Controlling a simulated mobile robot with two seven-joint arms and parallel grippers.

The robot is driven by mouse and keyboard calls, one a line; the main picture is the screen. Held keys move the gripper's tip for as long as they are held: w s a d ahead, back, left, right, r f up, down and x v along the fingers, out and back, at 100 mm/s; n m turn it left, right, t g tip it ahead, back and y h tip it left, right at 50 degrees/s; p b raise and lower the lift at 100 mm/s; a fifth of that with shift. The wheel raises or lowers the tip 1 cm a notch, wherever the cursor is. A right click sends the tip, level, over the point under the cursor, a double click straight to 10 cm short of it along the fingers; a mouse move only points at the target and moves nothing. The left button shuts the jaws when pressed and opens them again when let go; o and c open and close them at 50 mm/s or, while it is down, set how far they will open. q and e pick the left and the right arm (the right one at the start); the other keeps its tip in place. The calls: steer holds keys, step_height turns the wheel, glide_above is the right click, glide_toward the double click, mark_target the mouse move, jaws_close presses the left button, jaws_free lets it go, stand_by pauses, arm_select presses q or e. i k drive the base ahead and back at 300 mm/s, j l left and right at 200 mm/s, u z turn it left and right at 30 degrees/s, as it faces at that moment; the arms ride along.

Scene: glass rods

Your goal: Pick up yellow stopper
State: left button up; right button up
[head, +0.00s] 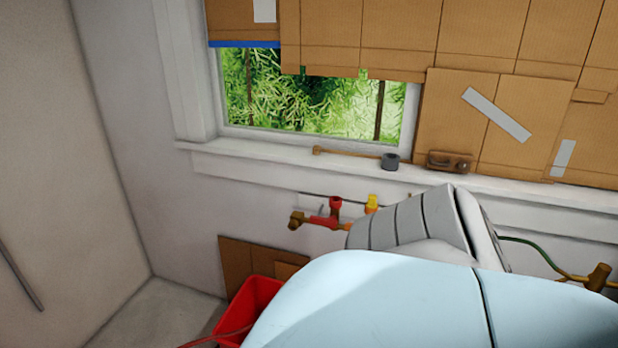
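A small yellow piece (371,202), which looks like the yellow stopper, shows below the window ledge. It stands just above the grey segmented part of my arm, and its lower part is hidden behind that arm. A red piece (335,205) stands just left of it, above a red and brass-coloured fitting (323,221). My pale blue and grey arm fills the lower right of the head view, and its gripper cannot be seen. My other gripper is not in view either. I cannot tell whether anything touches the yellow piece.
The white window ledge (240,168) runs above the fittings and carries a dark grey roll (390,162). A red bin (255,300) stands on the floor at the left of my arm, beside cardboard (236,262). A brass-coloured pipe (598,277) with a green hose (535,250) is at the right.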

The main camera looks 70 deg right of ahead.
mark_target(372, 202)
steer(key=z, duration=2.75)
